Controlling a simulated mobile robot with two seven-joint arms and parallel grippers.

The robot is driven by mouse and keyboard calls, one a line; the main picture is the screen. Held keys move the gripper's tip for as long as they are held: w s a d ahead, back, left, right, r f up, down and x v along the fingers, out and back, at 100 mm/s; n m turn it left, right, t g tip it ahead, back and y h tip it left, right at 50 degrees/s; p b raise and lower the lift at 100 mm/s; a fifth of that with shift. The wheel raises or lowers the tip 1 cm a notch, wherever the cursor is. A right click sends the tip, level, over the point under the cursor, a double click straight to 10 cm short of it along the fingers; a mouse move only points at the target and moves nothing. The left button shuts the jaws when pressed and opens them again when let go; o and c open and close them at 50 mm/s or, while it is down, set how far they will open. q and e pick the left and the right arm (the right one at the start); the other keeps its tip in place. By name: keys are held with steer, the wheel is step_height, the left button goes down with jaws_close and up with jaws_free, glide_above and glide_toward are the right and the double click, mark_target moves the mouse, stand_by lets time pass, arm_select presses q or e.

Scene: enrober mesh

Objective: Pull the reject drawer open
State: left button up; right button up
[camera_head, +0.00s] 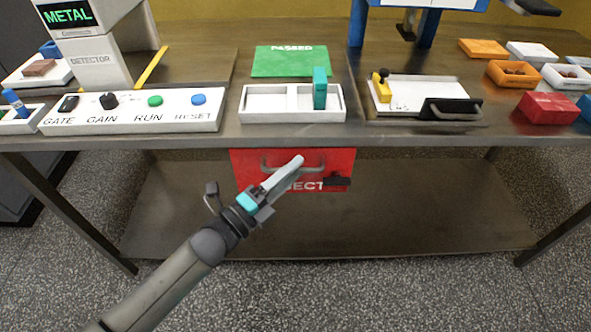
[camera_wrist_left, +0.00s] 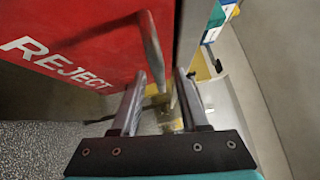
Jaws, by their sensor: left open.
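The red reject drawer (camera_head: 246,172) hangs under the front edge of the table, and its front looks about flush with that edge. A grey bar handle (camera_head: 268,164) crosses its upper part; part of it and of the white lettering is hidden behind my left gripper (camera_head: 291,170). In the left wrist view the red drawer front (camera_wrist_left: 100,30) fills the upper left. The handle (camera_wrist_left: 152,48) comes down between the tips of my open left gripper (camera_wrist_left: 161,76); I cannot tell whether they touch it. My right gripper is not in view.
A black piece (camera_head: 338,181) sits at the drawer's lower right. The table top (camera_head: 200,58) above carries a button panel (camera_head: 130,122), a white two-part tray (camera_head: 262,117) and a white board with a black handle (camera_head: 405,115). A lower shelf (camera_head: 420,210) lies below, bare where visible.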

arm_select(q)
steer(key=shift+w+d+r, duration=0.1)
steer(key=shift+w+d, duration=0.35)
jaws_close()
stand_by(1.2)
